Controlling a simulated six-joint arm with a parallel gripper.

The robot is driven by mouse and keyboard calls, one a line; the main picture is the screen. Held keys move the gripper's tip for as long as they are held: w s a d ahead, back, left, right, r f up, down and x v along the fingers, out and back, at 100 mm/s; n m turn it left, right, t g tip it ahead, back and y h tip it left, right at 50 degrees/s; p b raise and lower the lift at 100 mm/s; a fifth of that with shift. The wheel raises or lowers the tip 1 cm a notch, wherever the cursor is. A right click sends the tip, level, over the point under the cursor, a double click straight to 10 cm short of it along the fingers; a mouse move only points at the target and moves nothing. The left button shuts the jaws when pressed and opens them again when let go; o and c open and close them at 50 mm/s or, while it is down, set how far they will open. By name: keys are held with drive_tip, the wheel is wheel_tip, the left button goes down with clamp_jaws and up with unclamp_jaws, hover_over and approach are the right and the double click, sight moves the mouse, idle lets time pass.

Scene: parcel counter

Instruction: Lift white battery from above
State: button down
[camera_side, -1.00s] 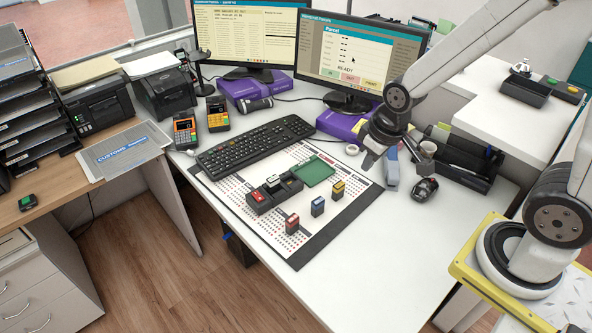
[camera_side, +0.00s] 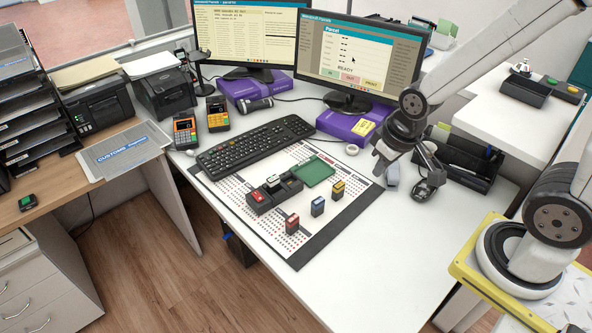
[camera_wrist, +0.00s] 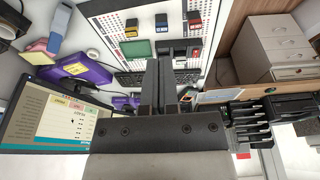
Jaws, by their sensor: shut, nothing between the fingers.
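The white battery (camera_side: 273,180) shows in the side view as a small block with a pale top and a green patch. It sits upright in the black charger (camera_side: 262,206), beside a red battery (camera_side: 258,196). My gripper (camera_side: 379,166) is to the right of the charger, clear of it, above the right part of the counter. It is shut and empty. In the wrist view my gripper (camera_wrist: 158,72) has its fingers together, and they cover part of the charger area. I cannot make out the white battery there.
A green tray (camera_side: 314,171) lies on the mat behind the charger. Loose red (camera_side: 292,224), blue (camera_side: 318,206) and yellow (camera_side: 338,189) batteries stand in front of it. A keyboard (camera_side: 255,145) lies behind. A black organizer (camera_side: 466,162) is at right. The front counter is clear.

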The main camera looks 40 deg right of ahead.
drive_tip(key=shift+c, duration=1.8)
unclamp_jaws()
drive_tip(key=w+f+n+g+y, duration=0.15)
drive_tip(key=w+n, duration=0.25)
drive_tip(key=w, duration=0.5)
drive_tip(key=w+f+n, duration=0.3)
drive_tip(key=w+n, duration=0.1)
drive_tip(key=w, duration=0.5)
drive_tip(key=w+a+f+n+y, duration=0.1)
drive_tip(key=w+f+n+y, duration=0.2)
drive_tip(key=w+f+n, duration=0.6)
wheel_tip(320, 180, down, 3)
drive_tip(key=w+g, duration=0.1)
drive_tip(key=w, duration=0.2)
drive_tip(key=shift+a+r, duration=0.2)
drive_tip(key=shift+a, duration=0.05)
